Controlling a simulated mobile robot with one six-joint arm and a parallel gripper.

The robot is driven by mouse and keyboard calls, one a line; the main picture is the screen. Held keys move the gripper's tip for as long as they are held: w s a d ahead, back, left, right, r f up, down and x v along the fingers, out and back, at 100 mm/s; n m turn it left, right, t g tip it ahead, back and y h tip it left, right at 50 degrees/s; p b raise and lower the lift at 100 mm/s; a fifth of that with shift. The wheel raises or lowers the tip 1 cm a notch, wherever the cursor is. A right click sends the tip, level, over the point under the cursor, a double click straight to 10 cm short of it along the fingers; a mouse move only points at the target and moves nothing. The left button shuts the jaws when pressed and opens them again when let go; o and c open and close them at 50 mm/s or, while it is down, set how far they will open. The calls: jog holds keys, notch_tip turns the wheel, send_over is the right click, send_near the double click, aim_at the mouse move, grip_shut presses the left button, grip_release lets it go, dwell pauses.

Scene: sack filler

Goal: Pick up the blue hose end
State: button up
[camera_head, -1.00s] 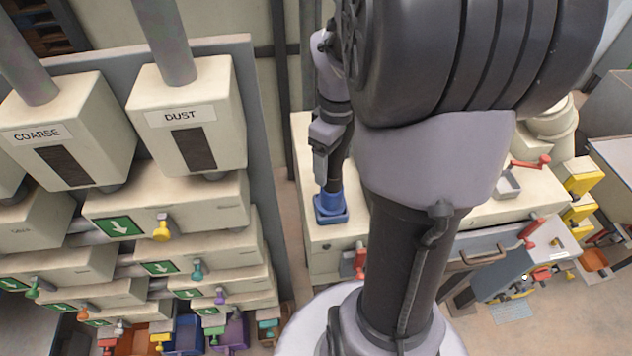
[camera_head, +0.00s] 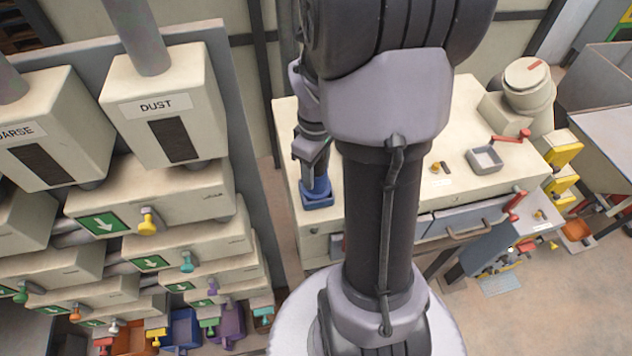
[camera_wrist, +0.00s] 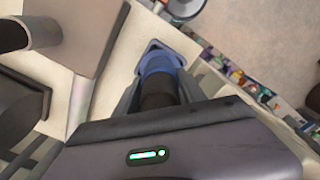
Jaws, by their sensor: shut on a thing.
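The blue hose end (camera_head: 317,186) stands on top of a cream cabinet, left of my arm. Its lower part sits at a blue square base; I cannot tell whether that base is a separate holder. My gripper (camera_head: 314,172) points down and is shut on the hose end from above. In the wrist view the blue hose end (camera_wrist: 160,62) and its dark upper part (camera_wrist: 158,92) lie between the grey fingers of my gripper (camera_wrist: 158,98). The finger contact is partly hidden by the gripper body.
A rack of cream hoppers, one marked DUST (camera_head: 162,115), stands at left with coloured knobs and bins below. A narrow floor gap separates rack and cabinet.

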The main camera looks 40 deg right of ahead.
grip_shut()
